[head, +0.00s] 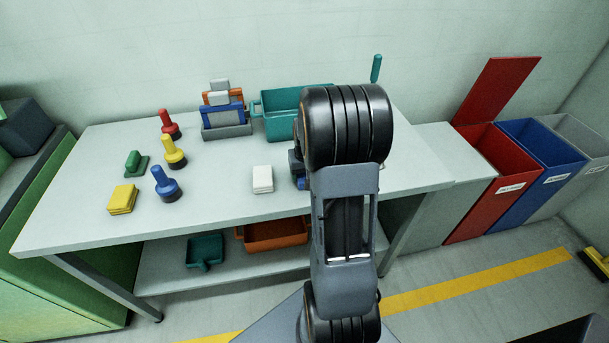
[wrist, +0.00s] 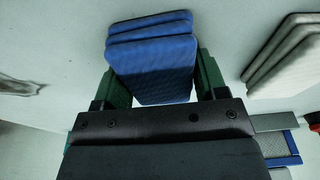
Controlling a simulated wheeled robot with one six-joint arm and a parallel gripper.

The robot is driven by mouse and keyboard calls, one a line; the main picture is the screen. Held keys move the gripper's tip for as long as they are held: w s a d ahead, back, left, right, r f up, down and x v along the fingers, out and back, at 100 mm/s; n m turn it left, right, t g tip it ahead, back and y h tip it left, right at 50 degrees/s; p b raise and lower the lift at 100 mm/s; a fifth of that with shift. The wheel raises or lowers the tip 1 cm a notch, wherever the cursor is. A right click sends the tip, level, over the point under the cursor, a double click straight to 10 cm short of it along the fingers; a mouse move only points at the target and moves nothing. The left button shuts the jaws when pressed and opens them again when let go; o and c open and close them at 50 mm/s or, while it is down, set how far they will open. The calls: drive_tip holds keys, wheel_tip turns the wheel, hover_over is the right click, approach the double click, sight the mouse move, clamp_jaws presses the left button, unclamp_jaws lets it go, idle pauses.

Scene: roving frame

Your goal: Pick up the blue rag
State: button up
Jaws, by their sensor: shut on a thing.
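The blue rag (wrist: 152,62), a folded stack of layers, sits between the two green fingers of my gripper (wrist: 162,76) in the wrist view. The fingers touch it on both sides, and my gripper is shut on it. In the head view my arm hides most of the gripper, and only a small piece of the blue rag (head: 301,183) shows at the arm's left edge, over the table. I cannot tell whether the rag touches the tabletop.
A white folded rag (head: 263,180) lies left of my gripper on the table (head: 215,200); a yellow one (head: 122,199) lies farther left. Red, yellow and blue-handled tools (head: 166,184) stand between. A teal bin (head: 285,113) and a rack (head: 227,131) stand behind.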

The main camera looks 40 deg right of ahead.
drive_tip(key=c, duration=0.3)
drive_tip(key=shift+r, duration=0.1)
drive_tip(key=shift+c, duration=0.2)
drive_tip(key=shift+r, duration=0.6)
drive_tip(key=r, duration=0.3)
drive_tip(key=shift+s+d, duration=0.15)
drive_tip(key=shift+d, duration=0.05)
drive_tip(key=s+d+r, duration=0.8)
drive_tip(key=s+r, duration=0.1)
drive_tip(key=s, duration=0.1)
drive_tip(key=shift+s+d, duration=0.25)
drive_tip(key=shift+d, duration=0.05)
